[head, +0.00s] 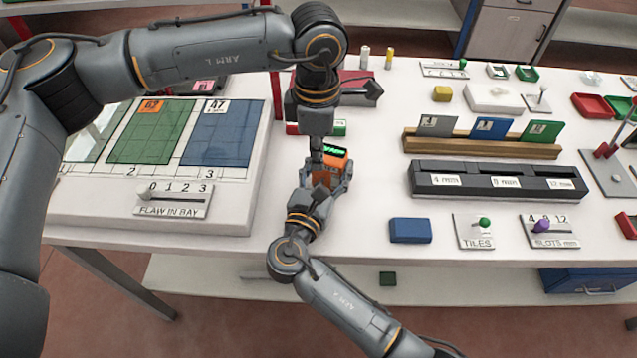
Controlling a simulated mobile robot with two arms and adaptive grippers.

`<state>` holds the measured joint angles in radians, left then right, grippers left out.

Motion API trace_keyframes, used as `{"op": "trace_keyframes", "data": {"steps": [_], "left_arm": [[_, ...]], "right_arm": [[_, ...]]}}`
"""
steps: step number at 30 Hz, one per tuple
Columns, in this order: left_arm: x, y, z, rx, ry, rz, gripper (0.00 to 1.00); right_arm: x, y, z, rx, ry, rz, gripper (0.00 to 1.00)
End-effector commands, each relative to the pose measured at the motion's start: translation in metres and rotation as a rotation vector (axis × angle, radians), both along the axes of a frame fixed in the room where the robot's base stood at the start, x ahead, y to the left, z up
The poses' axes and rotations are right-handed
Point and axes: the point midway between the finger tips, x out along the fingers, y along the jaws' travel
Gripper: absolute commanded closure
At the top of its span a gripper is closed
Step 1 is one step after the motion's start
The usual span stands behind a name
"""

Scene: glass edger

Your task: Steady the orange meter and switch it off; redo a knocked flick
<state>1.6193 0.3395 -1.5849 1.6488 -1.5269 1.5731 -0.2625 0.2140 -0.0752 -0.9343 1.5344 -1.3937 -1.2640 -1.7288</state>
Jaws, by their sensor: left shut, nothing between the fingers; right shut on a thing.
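The orange meter (334,163) stands on the white table, left of the middle. Its small display shows green lit marks, too small to read. My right gripper (330,184) reaches in from the front and is shut on the meter, with a finger on either side of its body. My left gripper (316,152) points straight down at the meter's left side, shut and empty. I cannot tell whether its tip touches the meter. The meter's switch is hidden or too small to make out.
The panel board (235,210) with green and blue panes lies to the left. A red box (358,92) is behind the grippers. A black slotted rack (480,192) and a blue block (410,230) are to the right. The table between meter and rack is clear.

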Motion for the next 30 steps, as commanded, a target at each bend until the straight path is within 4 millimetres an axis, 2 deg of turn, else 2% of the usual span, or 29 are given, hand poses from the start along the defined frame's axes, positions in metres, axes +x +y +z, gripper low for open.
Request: {"op": "trace_keyframes", "data": {"steps": [14,30], "left_arm": [[0.0,-0.001,-0.042,-0.004,0.002,0.001,1.0],[0.0,-0.001,-0.045,-0.004,0.001,0.0,1.0]], "right_arm": [[0.0,0.0,-0.001,0.0,0.001,0.001,0.81],[0.0,0.001,-0.001,0.0,0.001,0.002,0.81]]}}
